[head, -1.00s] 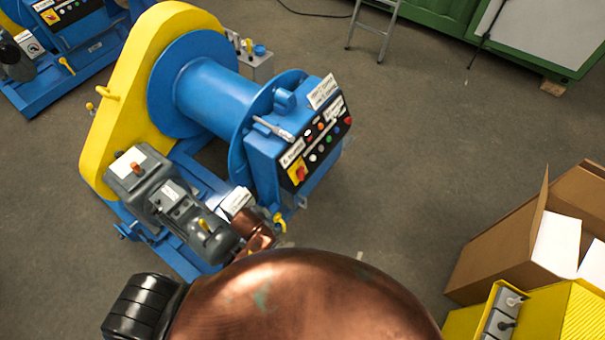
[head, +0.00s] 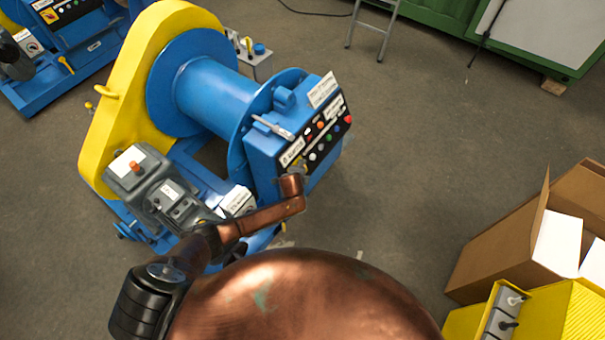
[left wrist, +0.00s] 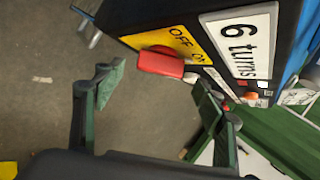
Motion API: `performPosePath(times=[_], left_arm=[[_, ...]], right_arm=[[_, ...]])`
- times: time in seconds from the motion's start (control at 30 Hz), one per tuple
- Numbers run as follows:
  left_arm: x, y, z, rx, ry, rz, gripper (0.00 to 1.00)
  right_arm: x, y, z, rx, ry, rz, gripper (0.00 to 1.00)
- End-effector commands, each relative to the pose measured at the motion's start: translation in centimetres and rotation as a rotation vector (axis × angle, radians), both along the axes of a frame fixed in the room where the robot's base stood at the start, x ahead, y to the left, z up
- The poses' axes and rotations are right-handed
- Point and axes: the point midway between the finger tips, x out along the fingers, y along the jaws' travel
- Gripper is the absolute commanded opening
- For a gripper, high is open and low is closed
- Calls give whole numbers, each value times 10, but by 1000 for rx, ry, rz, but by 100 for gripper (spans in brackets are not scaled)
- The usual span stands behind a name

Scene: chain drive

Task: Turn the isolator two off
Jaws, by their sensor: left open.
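A red isolator handle (left wrist: 160,63) on a yellow plate (left wrist: 182,38) marked OFF and ON shows in the left wrist view. Its right end lies near the ON mark; I cannot read a number for it. It sits on the control face of the blue winch box (head: 270,150). My left gripper (left wrist: 157,86) is open, one finger on each side below the handle, with no clear contact. In the head view my left gripper (head: 298,168) is small, in front of the box's lower left corner, and mostly hides the isolator. My right gripper is not in view.
A white "6 turns" label (left wrist: 242,45) is beside the yellow plate. The box face carries several buttons (head: 320,140). A grey motor (head: 160,190) stands left of my arm. Another blue winch (head: 75,55) stands at the back left. A cardboard box (head: 500,240) is at the right; floor between is clear.

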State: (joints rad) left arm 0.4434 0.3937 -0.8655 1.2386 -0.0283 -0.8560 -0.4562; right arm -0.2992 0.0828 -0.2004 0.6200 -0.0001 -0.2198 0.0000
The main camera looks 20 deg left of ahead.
Motion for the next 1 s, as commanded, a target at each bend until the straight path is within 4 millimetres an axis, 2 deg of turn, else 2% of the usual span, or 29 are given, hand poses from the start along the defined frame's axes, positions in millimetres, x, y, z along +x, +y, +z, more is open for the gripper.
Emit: performPosePath(times=[0.1,0.3,0.67,1.0], left_arm=[[11,1,-16,1,1,1,64],[24,2,-30,-1,1,2,64],[27,2,-33,-3,0,2,64],[27,2,-33,-2,1,2,42]], right_arm=[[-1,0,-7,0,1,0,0],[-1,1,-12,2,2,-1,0],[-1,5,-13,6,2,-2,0],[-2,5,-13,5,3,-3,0]])
